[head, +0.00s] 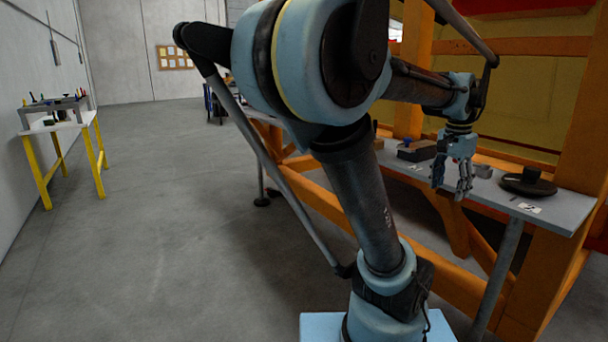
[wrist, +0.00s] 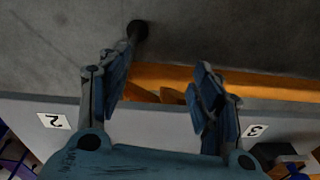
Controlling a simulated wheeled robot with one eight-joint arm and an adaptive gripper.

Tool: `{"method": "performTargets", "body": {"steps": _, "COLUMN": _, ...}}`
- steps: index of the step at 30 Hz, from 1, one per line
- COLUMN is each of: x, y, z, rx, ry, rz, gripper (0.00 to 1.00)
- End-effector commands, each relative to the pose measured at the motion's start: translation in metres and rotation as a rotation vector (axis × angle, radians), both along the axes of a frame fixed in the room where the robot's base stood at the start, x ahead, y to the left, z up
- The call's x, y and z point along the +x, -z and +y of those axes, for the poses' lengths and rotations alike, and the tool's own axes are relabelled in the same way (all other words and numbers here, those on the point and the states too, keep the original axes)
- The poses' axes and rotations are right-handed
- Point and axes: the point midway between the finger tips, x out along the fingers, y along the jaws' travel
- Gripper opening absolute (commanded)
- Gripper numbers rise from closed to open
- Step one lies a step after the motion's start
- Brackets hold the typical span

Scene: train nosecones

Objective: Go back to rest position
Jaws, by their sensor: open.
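My gripper (head: 452,188) hangs from my arm over the front edge of the grey bench on the right in the head view, fingers pointing down. In the wrist view my gripper (wrist: 160,84) has its two blue fingers spread wide apart. Nothing is between them but the view of the bench edge, an orange beam and the floor. My arm fills the middle of the head view, bent over toward the bench.
The grey bench (head: 560,216) carries a dark round part (head: 527,182) and a dark block (head: 416,150). Number labels 2 (wrist: 54,121) and 3 (wrist: 255,131) mark its edge. An orange frame (head: 410,70) stands behind. A yellow-legged table (head: 62,125) is far left; the floor between is clear.

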Motion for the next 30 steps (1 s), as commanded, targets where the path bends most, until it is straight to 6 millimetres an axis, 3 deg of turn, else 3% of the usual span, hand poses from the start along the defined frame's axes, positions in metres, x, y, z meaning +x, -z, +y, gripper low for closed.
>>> {"method": "performTargets", "body": {"steps": 3, "x": 0.005, "y": 0.019, "z": 0.033, "rx": -0.011, "ry": -0.137, "rz": -0.005, "gripper": 0.59}}
{"method": "performTargets", "body": {"steps": 15, "x": -0.002, "y": 0.084, "z": 0.125, "rx": -0.046, "ry": -0.575, "rz": -0.025, "gripper": 0.59}}
{"method": "performTargets", "body": {"steps": 24, "x": -0.023, "y": 0.137, "z": 0.180, "rx": -0.071, "ry": -0.900, "rz": -0.045, "gripper": 0.59}}
{"method": "performTargets", "body": {"steps": 30, "x": -0.038, "y": 0.165, "z": 0.203, "rx": -0.084, "ry": -1.068, "rz": -0.057, "gripper": 0.59}}
